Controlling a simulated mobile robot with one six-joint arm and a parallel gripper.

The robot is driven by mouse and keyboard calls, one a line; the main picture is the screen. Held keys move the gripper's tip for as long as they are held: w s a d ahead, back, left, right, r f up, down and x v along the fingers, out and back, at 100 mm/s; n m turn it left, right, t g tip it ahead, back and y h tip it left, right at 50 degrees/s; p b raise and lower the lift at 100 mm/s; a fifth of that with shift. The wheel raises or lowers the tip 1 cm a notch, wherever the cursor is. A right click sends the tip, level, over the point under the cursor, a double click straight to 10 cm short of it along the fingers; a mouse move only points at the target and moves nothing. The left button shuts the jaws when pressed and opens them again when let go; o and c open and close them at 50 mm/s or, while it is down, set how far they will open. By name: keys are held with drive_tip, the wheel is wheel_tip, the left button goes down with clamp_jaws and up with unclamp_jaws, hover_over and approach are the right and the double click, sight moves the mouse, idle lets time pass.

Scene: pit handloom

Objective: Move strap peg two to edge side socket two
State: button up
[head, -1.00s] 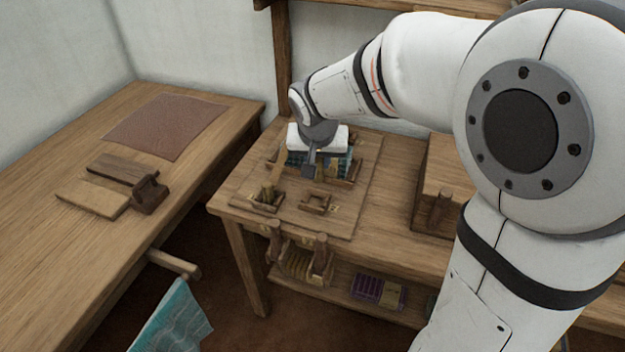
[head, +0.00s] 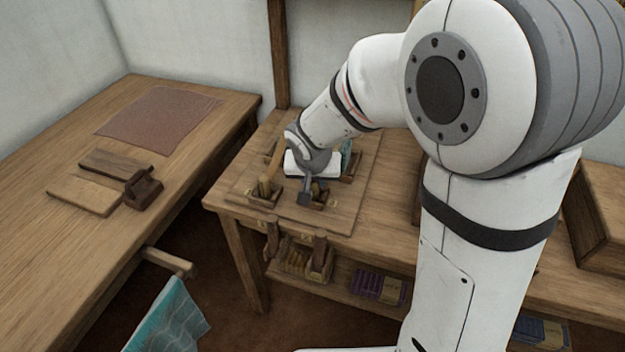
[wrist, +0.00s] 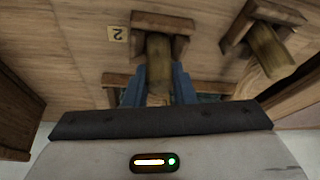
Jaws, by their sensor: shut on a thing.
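A light wooden peg (wrist: 159,68) is between the two blue-grey fingers of my gripper (wrist: 158,88), which is shut on it. Its far end lies at the opening of a wooden socket (wrist: 178,20) beside a label reading 2 (wrist: 117,34). It looks to be in the socket; how deep I cannot tell. In the head view my gripper (head: 308,192) is over the front right socket of the wooden board (head: 337,222), with the peg (head: 320,190) partly hidden. A second peg (wrist: 268,52) stands in the neighbouring socket (wrist: 240,22); it also shows in the head view (head: 265,187).
A back rack (head: 352,168) with teal cloth (head: 346,152) is mostly hidden behind my wrist. A side table (head: 60,235) at left holds a brown mat (head: 160,117) and wooden blocks.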

drive_tip(key=shift+f, duration=0.1)
drive_tip(key=o, duration=1)
